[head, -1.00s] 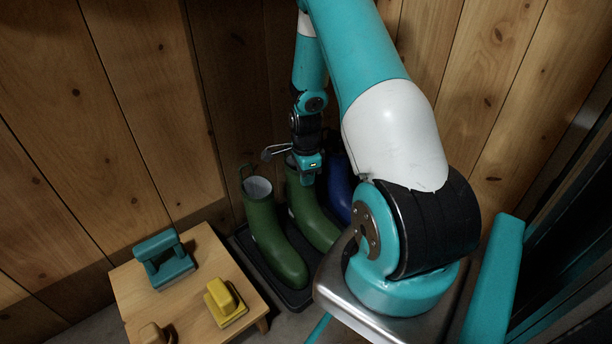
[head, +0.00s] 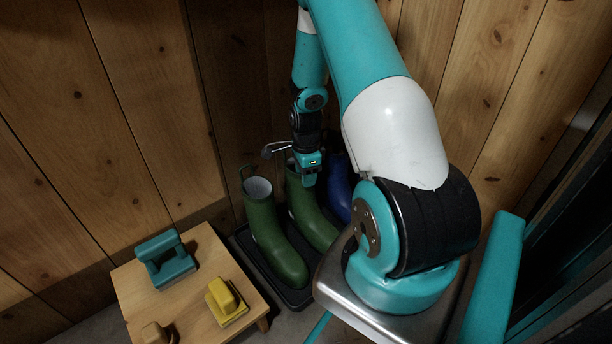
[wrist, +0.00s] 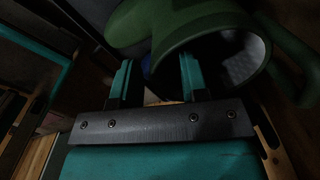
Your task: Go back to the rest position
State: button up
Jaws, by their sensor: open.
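My gripper (head: 310,180) hangs at the end of my arm, over the top of the middle green boot (head: 313,222) in the head view. In the wrist view its two teal fingers (wrist: 157,78) stand apart, so it is open. The right finger overlaps the round opening of a green boot (wrist: 185,22); I cannot tell whether they touch. No held object shows between the fingers. The head view shows another green boot (head: 270,235) on the left and a blue boot (head: 340,192) partly hidden behind my arm.
The boots stand on a dark tray (head: 292,299) by the plank walls. A low wooden table (head: 201,270) at lower left bears a teal object (head: 168,264), a yellow object (head: 225,306) and a tan object (head: 153,334). The wood wall (head: 235,100) is close behind my arm.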

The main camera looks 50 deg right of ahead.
notch_tip(320, 180, up, 10)
jog(key=p, duration=0.5)
jog(key=shift+r, duration=0.15)
